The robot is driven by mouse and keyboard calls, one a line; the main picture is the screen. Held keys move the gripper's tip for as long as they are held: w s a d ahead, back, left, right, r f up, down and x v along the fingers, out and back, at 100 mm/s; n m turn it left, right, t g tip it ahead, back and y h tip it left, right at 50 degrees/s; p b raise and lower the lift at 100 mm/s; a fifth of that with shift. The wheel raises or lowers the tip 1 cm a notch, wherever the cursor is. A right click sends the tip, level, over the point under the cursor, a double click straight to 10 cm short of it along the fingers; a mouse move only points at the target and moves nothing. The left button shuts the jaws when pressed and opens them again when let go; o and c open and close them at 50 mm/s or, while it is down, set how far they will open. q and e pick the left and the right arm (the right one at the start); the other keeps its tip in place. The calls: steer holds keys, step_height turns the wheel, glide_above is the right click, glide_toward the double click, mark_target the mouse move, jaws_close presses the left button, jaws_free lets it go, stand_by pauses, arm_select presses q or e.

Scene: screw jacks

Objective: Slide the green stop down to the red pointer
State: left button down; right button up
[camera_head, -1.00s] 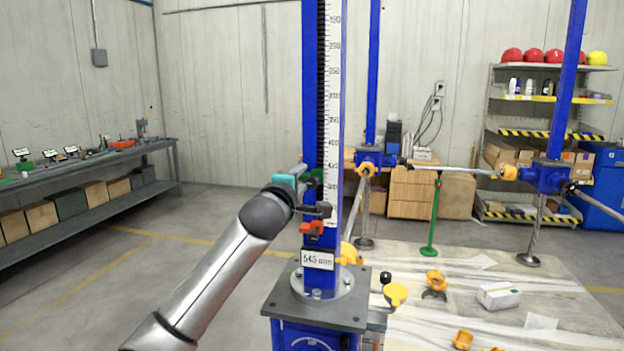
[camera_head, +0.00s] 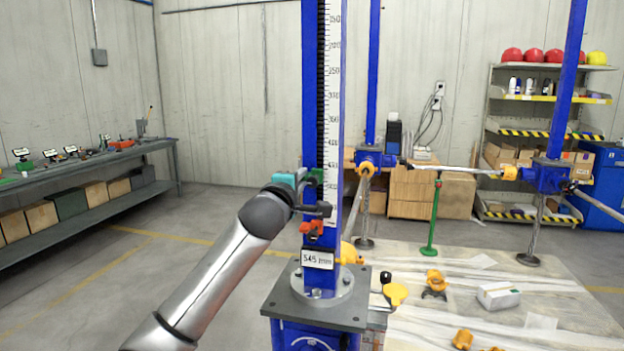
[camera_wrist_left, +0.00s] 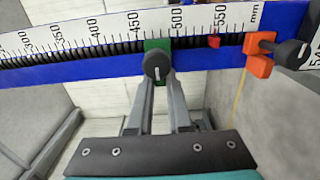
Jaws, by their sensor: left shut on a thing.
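The green stop (camera_wrist_left: 152,43) sits on the blue post's toothed rail beside the white millimetre scale, near the 480 to 490 marks in the left wrist view. Its round dark knob (camera_wrist_left: 157,66) faces my left gripper (camera_wrist_left: 165,80), which is shut on the stop. The small red pointer (camera_wrist_left: 214,41) sits near 545, to the right along the scale and apart from the stop. In the head view my left gripper (camera_head: 309,184) reaches the post from the left and largely hides the stop. My right gripper is not in view.
An orange clamp (camera_wrist_left: 259,56) with a dark knob is beyond the pointer, lower on the post (camera_head: 308,85). A "545 mm" plate (camera_head: 318,260) is above the base flange. Another jack frame stands behind right; yellow parts and a white box (camera_head: 498,296) lie on the sheeted floor.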

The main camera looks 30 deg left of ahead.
arm_select(q)
steer(key=shift+f, duration=0.25)
steer(key=shift+f+b, duration=1.35)
steer(key=shift+f, duration=0.65)
steer(key=shift+f, duration=0.15)
steer(key=shift+f+b, duration=0.55)
steer(key=shift+f, duration=0.1)
steer(key=c, duration=1.3)
jaws_free()
steer(key=o, duration=0.5)
steer(key=shift+r, duration=0.1)
steer(key=shift+r, duration=0.1)
